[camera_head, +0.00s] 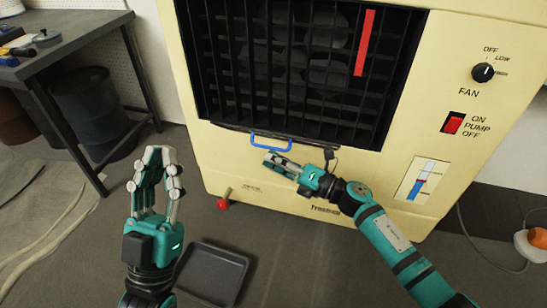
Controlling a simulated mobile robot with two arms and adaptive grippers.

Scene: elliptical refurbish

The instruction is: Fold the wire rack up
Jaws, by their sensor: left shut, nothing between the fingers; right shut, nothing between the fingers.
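A dark slatted rack (285,112) fills the upright opening in the front of a cream cooler (430,80). A blue handle (271,142) sits at the rack's lower edge, and a thin dark bar runs along that edge. My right gripper (270,160) is shut and empty, just below the blue handle. I cannot tell whether its fingertips touch the handle or the cooler front. My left gripper (158,153) is shut and empty, pointing up, left of the cooler and well apart from the rack.
A dark shallow tray (212,274) lies on the floor between my arms. A red-tipped spigot (223,203) juts from the cooler's lower left. A workbench (80,25) with tools and dark barrels (95,110) stand at left. A cord and orange object (537,238) lie at right.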

